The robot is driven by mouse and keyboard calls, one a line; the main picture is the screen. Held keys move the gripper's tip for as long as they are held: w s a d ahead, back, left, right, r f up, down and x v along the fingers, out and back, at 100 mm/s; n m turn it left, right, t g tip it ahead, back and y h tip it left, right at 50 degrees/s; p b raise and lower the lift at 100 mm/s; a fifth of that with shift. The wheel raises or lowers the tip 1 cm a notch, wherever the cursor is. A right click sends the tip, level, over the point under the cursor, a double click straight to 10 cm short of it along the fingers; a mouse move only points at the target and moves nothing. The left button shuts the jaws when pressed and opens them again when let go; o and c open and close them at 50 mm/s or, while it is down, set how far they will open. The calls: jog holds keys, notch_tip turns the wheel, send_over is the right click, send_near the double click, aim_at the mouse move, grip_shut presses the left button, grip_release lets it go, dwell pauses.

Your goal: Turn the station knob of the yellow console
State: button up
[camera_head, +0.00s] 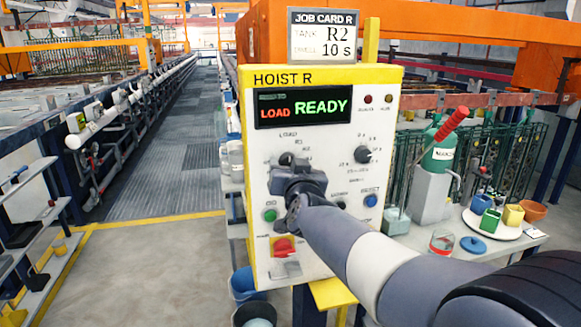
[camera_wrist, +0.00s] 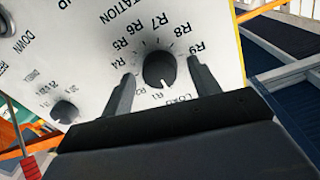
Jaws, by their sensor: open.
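The console (camera_head: 325,225), labelled HOIST R, has a cream face and yellow trim. Its display (camera_head: 302,107) reads LOAD READY. The black station knob (camera_wrist: 158,68) shows in the wrist view, ringed by labels LOAD and R1 to R9. Its white mark points down, near R1 and LOAD. My gripper (camera_wrist: 161,72) is open, with one finger on each side of the knob; I cannot tell whether they touch it. In the head view my gripper (camera_head: 288,165) is at the panel and hides most of this knob.
A job card (camera_head: 322,38) above the console reads TANK R2, 10 s. A second dial (camera_head: 363,154), a green button (camera_head: 270,215), a blue button (camera_head: 370,201) and a red switch (camera_head: 284,246) surround my gripper. A table at right holds a green bottle (camera_head: 440,157).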

jog(key=shift+c, duration=0.2)
jog(key=c, duration=0.9)
jog(key=shift+c, duration=0.2)
jog(key=m+b, duration=0.1)
jog(key=m, duration=0.4)
jog(key=shift+m, duration=0.4)
jog(key=m+b, duration=0.1)
jog(key=m, duration=0.4)
jog(key=shift+g, duration=0.4)
jog(key=shift+m+b, duration=0.3)
jog(key=shift+m, duration=0.1)
jog(key=o, duration=1)
